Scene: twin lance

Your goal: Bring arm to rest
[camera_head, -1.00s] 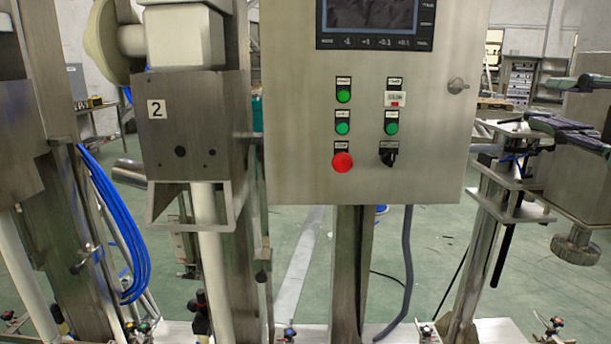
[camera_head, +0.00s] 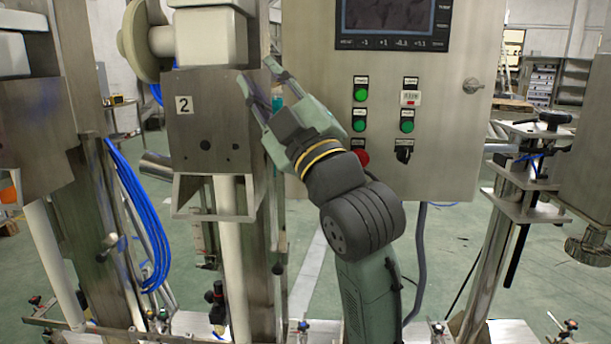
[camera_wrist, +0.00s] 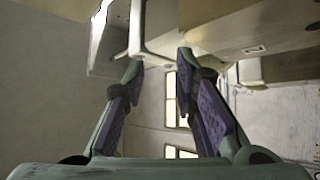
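My gripper (camera_head: 258,84) is raised in the middle of the head view, with its fingers pointing up and to the left. The two fingers are spread apart with nothing between them. My arm comes up from the bottom of the view, in front of the steel control panel (camera_head: 450,130), and partly covers the red button (camera_head: 362,157). In the wrist view my gripper (camera_wrist: 160,75) also shows open, its purple-padded fingers apart, with a wall and windows beyond.
The steel housing marked 2 (camera_head: 205,130) stands just left of my gripper. Blue hoses (camera_head: 140,220) hang further left. A clamp stand (camera_head: 520,190) is at the right. Green floor (camera_head: 440,250) shows between the posts.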

